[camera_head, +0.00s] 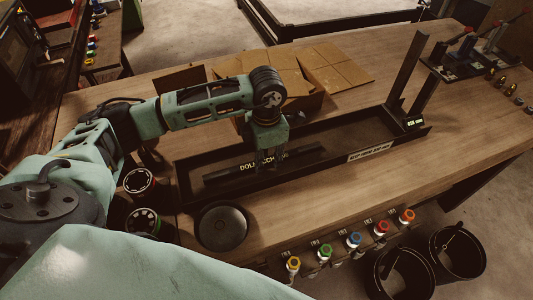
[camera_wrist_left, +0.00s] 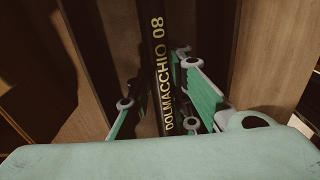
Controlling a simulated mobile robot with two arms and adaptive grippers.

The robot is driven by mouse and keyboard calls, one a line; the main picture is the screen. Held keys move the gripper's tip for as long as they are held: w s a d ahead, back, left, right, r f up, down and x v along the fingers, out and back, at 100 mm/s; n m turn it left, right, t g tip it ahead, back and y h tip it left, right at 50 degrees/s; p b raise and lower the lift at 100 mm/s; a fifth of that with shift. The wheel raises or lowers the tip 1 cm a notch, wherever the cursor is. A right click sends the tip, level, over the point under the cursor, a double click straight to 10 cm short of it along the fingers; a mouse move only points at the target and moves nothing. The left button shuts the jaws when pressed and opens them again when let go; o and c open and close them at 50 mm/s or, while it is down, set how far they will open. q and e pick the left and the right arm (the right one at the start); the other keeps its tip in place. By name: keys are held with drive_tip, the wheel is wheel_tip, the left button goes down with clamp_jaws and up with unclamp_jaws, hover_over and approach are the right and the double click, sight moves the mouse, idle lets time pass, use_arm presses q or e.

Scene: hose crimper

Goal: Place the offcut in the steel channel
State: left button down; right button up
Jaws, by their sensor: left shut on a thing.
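The offcut is a short black hose piece (camera_head: 222,176) with yellow lettering. It lies lengthwise within the outline of the long dark steel channel (camera_head: 320,168) on the bench, toward its left part. My left gripper (camera_head: 268,160) points down and is shut on the offcut near its middle. I cannot tell whether the offcut touches the channel floor. My right gripper is not in view.
Cardboard boxes (camera_head: 335,70) stand behind the channel. Two dark uprights (camera_head: 405,70) rise at its right end, by a small display (camera_head: 413,123). A round dark disc (camera_head: 222,227) lies in front. Coloured knobs (camera_head: 354,240) line the front edge. Black bins (camera_head: 458,252) stand below right.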

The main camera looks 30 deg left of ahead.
sight(267, 160)
use_arm(q)
drive_tip(key=shift+f, duration=0.15)
drive_tip(key=c, duration=1.6)
unclamp_jaws()
drive_tip(key=shift+r, duration=0.3)
wheel_tip(267, 160, up, 12)
drive_tip(key=b, duration=0.4)
drive_tip(key=shift+d+f, duration=0.1)
